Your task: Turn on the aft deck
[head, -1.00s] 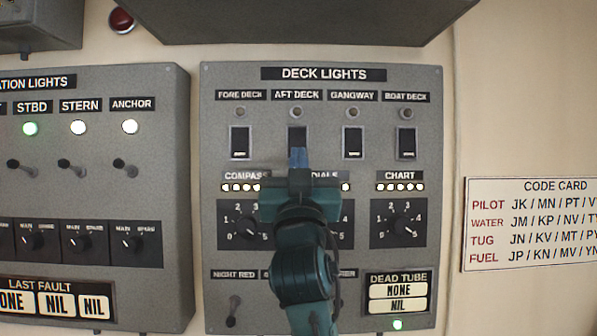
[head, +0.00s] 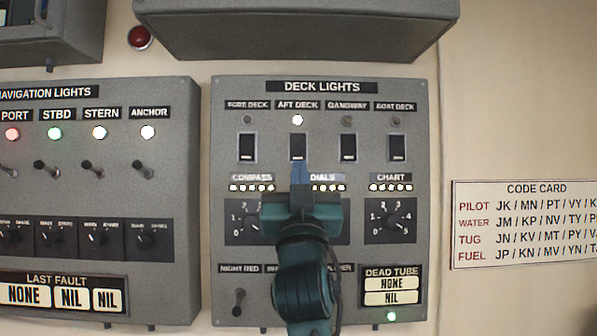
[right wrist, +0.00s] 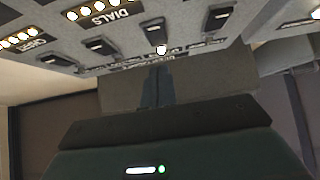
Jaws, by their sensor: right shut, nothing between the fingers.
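The deck lights panel (head: 320,112) is a grey box in the middle of the head view. The black aft deck rocker switch (head: 298,147) sits second from the left in its top row. The round lamp (head: 297,120) above it glows white; the other deck lamps are dark. My right gripper (head: 300,172) is shut and empty, its blue fingertips just below the aft deck switch. In the right wrist view the fingertips (right wrist: 158,85) point toward the panel, near a lit lamp (right wrist: 161,50). I cannot tell whether they touch it. My left gripper is not in view.
The navigation lights panel (head: 100,190) stands to the left with several lit lamps and toggles. Fore deck (head: 247,147), gangway (head: 348,147) and boat deck (head: 397,148) switches flank the aft deck switch. A grey box (head: 295,30) overhangs above. A code card (head: 522,222) is at right.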

